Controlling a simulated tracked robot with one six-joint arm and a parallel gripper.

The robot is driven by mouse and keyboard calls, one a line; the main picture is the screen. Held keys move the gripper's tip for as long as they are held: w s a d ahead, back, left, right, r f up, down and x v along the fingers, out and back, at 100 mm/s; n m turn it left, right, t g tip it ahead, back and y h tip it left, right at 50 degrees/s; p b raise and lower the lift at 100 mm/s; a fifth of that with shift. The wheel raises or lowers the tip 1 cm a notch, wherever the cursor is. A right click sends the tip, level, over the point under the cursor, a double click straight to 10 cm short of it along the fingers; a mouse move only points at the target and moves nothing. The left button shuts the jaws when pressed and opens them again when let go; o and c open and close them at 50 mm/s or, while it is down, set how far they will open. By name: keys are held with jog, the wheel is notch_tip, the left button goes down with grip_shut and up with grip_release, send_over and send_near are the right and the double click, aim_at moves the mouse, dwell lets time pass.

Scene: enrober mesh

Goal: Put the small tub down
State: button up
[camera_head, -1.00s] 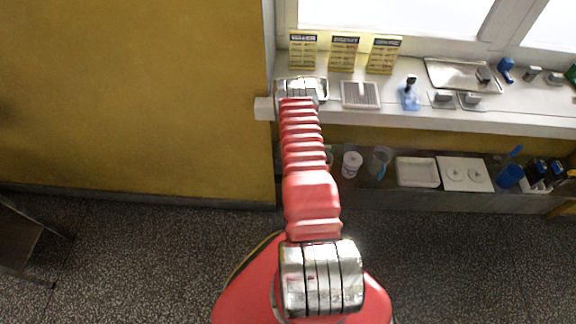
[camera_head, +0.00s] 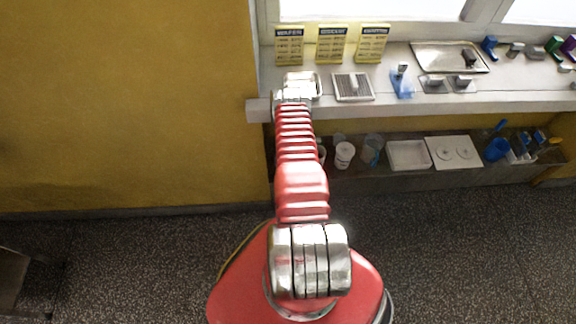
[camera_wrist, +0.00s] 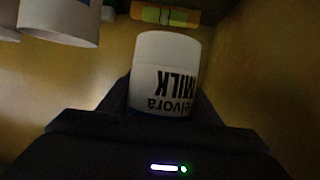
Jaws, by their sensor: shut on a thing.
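The small tub (camera_wrist: 165,75) is white with dark "MILK" lettering and shows in the wrist view. It sits between the dark fingers of my gripper (camera_wrist: 162,98), which is shut on it. The tub is slightly tilted in that view, and its lower end is hidden by the gripper. In the head view my red arm reaches to the left end of the white counter (camera_head: 430,101); my gripper and the held tub are hidden there.
A white cup-like thing (camera_wrist: 60,20) hangs in the wrist view's upper left, near a yellow-green bar (camera_wrist: 165,13). The lower shelf holds a white container (camera_head: 344,155) and white tray (camera_head: 409,155).

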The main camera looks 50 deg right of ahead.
jog(key=shift+w+a+f, duration=0.15)
jog(key=shift+f, duration=2.75)
jog(key=shift+f, duration=2.1)
jog(key=shift+f, duration=0.1)
jog(key=o, duration=1.5)
jog(key=shift+v, duration=6)
